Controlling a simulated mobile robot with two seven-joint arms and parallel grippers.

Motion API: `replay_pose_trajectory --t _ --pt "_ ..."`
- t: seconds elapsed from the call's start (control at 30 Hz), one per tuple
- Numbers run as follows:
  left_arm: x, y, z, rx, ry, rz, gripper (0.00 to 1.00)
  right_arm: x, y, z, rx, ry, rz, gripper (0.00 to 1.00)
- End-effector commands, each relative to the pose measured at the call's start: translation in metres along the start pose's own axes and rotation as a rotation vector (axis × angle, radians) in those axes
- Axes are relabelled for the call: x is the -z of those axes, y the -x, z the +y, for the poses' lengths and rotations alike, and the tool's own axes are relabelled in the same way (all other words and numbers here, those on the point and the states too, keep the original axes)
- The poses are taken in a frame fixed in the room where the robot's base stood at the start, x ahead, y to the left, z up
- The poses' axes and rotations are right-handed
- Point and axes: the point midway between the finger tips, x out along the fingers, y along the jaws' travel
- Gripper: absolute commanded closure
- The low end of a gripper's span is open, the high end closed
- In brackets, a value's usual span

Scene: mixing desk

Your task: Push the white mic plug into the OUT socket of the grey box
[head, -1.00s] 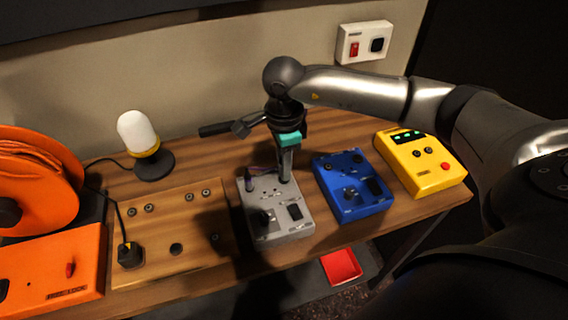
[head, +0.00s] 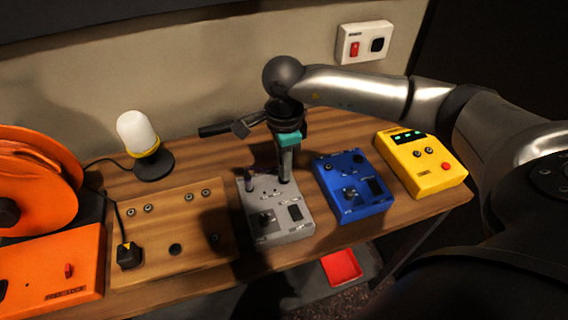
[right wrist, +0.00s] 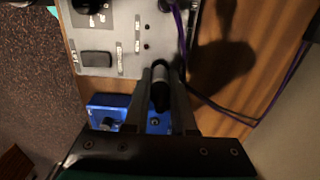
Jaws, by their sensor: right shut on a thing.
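The grey box (head: 280,222) sits on the desk between a wooden panel and a blue box. My right gripper (head: 286,182) points down at its back right part. In the right wrist view the fingers (right wrist: 163,75) are shut on a plug (right wrist: 160,97) that looks dark with a paler side; its white colour is not clear. Its tip is hidden, so I cannot tell whether it is in a socket. Another plug (head: 249,182) stands upright at the box's back left. The OUT label is too small to read. My left gripper is not in view.
The blue box (head: 355,200) is close on the right, then a yellow box (head: 420,170). The wooden panel (head: 195,245) is on the left, with a lamp (head: 140,135) behind. A purple cable (right wrist: 285,85) loops beside the fingers in the right wrist view.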

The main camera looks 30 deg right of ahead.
Motion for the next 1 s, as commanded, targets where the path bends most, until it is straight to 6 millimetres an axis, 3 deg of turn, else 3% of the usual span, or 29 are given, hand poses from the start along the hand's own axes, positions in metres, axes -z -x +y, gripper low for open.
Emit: replay_pose_trajectory --t 1.0 --pt "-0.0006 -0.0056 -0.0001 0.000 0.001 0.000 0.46 0.0001 -0.0036 -0.0002 0.000 0.000 0.000 1.00"
